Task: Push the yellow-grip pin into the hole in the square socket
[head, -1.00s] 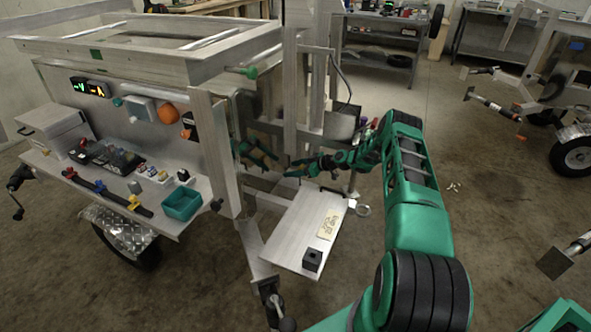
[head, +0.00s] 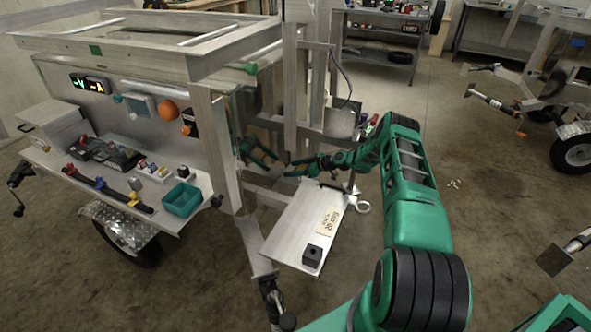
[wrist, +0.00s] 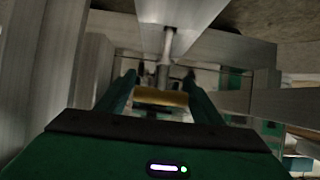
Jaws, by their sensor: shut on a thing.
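My gripper (head: 290,167) is at the end of the green arm, low beside the trailer's upright posts. In the wrist view its two fingers (wrist: 161,77) are on either side of a yellow grip (wrist: 160,97) and shut on it. A grey metal rod (wrist: 165,48) stands beyond the grip, in line with it, and reaches a square metal piece (wrist: 182,12) at the top. I cannot tell whether that rod is the pin's shaft, or whether the piece is the socket. No hole shows. The pin is too small to make out in the head view.
A flat metal shelf (head: 290,228) below my gripper carries a black block (head: 312,256) and a written label (head: 328,220). Metal posts (head: 297,85) stand close around the gripper. The left-hand bench holds a teal bin (head: 181,199). Open floor lies to the right.

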